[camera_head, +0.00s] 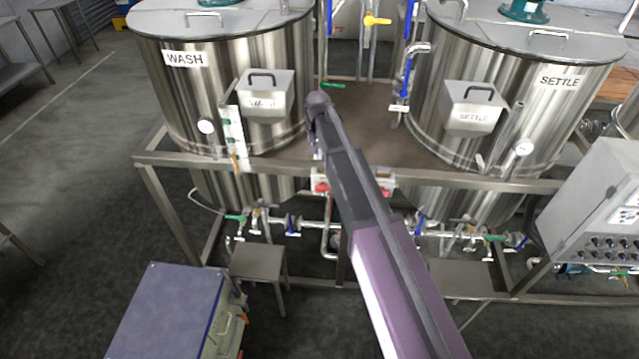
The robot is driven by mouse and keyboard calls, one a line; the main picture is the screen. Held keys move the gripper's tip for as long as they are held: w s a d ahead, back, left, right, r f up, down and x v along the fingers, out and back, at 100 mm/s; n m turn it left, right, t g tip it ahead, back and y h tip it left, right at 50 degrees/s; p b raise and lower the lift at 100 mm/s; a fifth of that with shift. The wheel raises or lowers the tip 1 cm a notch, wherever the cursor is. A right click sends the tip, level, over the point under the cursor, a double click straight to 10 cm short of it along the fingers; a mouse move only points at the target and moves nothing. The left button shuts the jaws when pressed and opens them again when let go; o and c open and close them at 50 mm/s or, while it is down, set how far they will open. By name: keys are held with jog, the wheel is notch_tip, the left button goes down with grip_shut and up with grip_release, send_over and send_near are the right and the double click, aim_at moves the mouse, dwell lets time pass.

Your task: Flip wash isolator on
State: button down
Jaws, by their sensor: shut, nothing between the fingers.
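The steel tank labelled WASH (280,60) stands at the left on a steel frame. On the frame's front rail sits a small pale box with a red switch (321,187), which looks like the wash isolator; its handle position is too small to tell. My gripper (318,152) is shut and empty. It shows just above the left box in the picture; I cannot tell whether it touches it. My wrist and forearm hide the rail between the boxes.
The SETTLE tank (520,90) stands at the right. Pipes and valves (290,226) run under the rail. A small steel step (258,263), a blue-topped cabinet (170,310) and a control panel (600,215) stand in front.

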aim_at(318, 188)
jog(key=shift+f, duration=0.15)
notch_tip(318, 188, down, 14)
jog(key=b, duration=1.4)
dwell(0.5)
